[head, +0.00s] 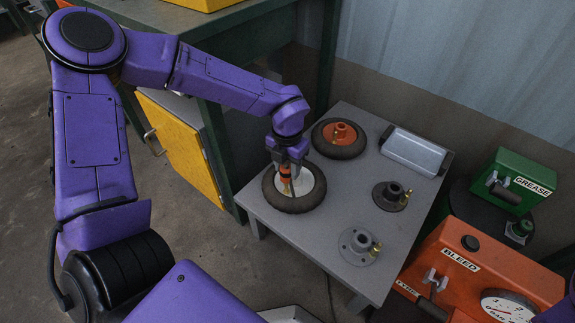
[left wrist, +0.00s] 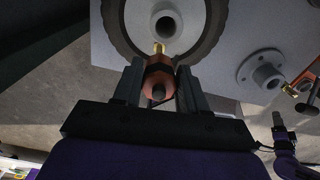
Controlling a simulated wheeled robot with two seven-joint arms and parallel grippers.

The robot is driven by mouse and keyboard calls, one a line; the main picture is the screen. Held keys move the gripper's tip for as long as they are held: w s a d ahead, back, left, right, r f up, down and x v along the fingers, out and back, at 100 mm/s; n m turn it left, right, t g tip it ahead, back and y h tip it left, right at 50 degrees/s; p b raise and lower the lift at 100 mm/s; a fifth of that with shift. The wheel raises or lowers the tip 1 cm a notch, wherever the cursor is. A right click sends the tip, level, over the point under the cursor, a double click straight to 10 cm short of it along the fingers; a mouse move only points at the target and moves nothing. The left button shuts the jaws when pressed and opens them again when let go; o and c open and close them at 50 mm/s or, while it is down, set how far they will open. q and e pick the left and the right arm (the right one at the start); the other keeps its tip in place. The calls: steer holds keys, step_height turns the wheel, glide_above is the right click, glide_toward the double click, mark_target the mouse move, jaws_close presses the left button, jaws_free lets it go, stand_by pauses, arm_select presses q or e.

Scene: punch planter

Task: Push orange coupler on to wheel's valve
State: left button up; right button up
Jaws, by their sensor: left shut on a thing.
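The wheel with a pale hub and black tyre (head: 299,206) lies flat on the grey table's left side. Its hub (left wrist: 168,22) and brass valve (left wrist: 158,48) show in the left wrist view. My left gripper (head: 287,172) points down over the wheel, shut on the orange coupler (head: 285,177). In the left wrist view the coupler (left wrist: 158,77) sits between both fingers, its far end in line with the valve. The two look to meet there, but I cannot tell how far the coupler is on. My right gripper is not clearly in view.
On the grey table (head: 318,258) are an orange-hubbed wheel (head: 340,138), a dark flanged hub (head: 390,195), a grey flange with brass fitting (head: 359,246) and a metal tray (head: 414,151). A green GREASE box (head: 515,181) and orange BLEED box (head: 478,262) stand right.

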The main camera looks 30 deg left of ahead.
mark_target(287, 166)
arm_select(q)
steer(key=shift+f+b, duration=0.6)
steer(key=shift+f, duration=0.8)
steer(key=o, duration=1.1)
steer(key=shift+o, duration=0.2)
step_height(287, 166, up, 10)
steer(key=p, duration=0.4)
steer(key=shift+r+p, duration=0.1)
steer(key=shift+p, duration=0.2)
steer(key=shift+r, duration=0.25)
steer(key=shift+f, duration=0.1)
